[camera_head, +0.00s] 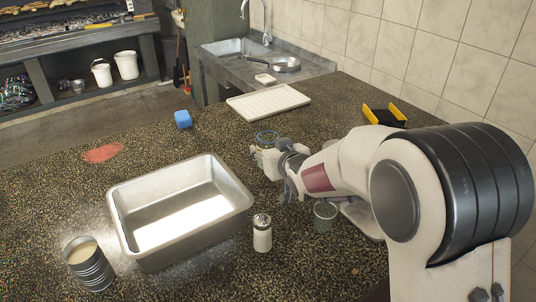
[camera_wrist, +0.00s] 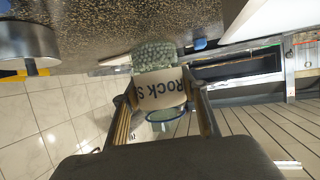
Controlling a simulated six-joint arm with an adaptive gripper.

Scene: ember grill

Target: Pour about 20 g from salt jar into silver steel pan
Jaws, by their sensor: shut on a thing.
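My gripper (camera_head: 264,156) is shut on the salt jar, a clear glass jar with a paper label reading "Rock S" (camera_wrist: 160,89). In the wrist view, which is upside down, pale grains fill the jar's lower part (camera_wrist: 154,55) and its round rim is at the other end. The silver steel pan (camera_head: 200,232) is a deep rectangular tray on the counter, left of and nearer than my gripper. Its visible floor looks empty.
A salt shaker (camera_head: 262,234) stands just right of the pan, and a green glass (camera_head: 325,215) stands under my arm. An open tin (camera_head: 88,263) is at the front left. A blue sponge (camera_head: 183,119), red patch (camera_head: 103,153) and white tray (camera_head: 268,102) lie farther back.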

